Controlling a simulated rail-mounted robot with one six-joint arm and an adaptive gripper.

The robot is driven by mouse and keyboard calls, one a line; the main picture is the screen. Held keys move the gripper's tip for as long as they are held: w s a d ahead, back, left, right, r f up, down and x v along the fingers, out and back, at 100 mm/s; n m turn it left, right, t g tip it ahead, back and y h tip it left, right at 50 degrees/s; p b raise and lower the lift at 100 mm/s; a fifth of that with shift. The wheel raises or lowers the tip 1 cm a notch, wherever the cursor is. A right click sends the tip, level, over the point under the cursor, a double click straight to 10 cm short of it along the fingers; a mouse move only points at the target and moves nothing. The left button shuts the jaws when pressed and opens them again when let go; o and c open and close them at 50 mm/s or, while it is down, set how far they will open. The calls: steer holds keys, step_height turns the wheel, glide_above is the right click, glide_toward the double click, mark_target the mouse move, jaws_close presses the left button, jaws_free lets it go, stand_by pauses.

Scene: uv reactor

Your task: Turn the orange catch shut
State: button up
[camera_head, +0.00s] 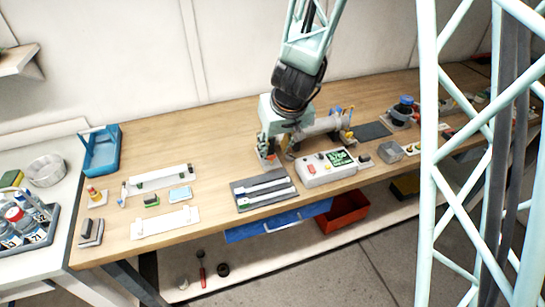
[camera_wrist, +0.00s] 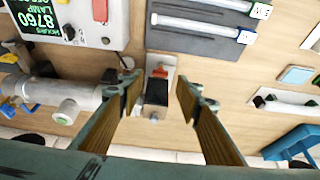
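A small orange-red part (camera_wrist: 160,72), which looks like the orange catch, sits on a pale plate at the upper end of a black block (camera_wrist: 156,92) in the wrist view. In the head view a bit of orange (camera_head: 268,156) shows just under my gripper (camera_head: 275,150), mostly hidden by it. My gripper (camera_wrist: 158,92) is open, with one finger on each side of the black block. Nothing is held between the fingers. I cannot tell how far above the block the fingertips are, or which way the catch is turned.
A dark pad with two light strips (camera_head: 262,190) lies front left. A blue tray (camera_head: 101,153) stands far left.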

mark_target(271, 156)
steer(key=shift+b+x, duration=1.55)
steer(key=shift+x, duration=0.95)
steer(key=c, duration=0.8)
steer(key=shift+c, duration=0.2)
steer(key=shift+s+a+r+m+h+p, duration=0.15)
steer(key=shift+m+h+p, duration=0.75)
steer(key=shift+p, duration=2.25)
steer(key=shift+a+f+m+h+p, duration=0.1)
steer(key=shift+m+p, duration=1.5)
steer(key=shift+p, duration=1.5)
steer(key=m+p, duration=0.2)
steer(key=p, duration=0.3)
steer(key=m+h+p, duration=0.1)
steer(key=m+p, duration=0.1)
steer(key=p, duration=0.3)
steer(key=shift+a+h+p, duration=0.2)
steer(key=shift+h+p, duration=0.1)
steer(key=shift+m+g+h+p, duration=0.3)
steer(key=shift+m+g+p, duration=0.2)
steer(key=shift+m+p, duration=0.65)
steer(key=shift+w+a+m+h, duration=0.1)
steer(key=shift+w+m+h, duration=0.1)
steer(key=shift+m, duration=0.4)
steer(key=shift+w+m+h, duration=0.1)
steer(key=shift+m+h, duration=0.1)
steer(key=shift+m, duration=0.35)
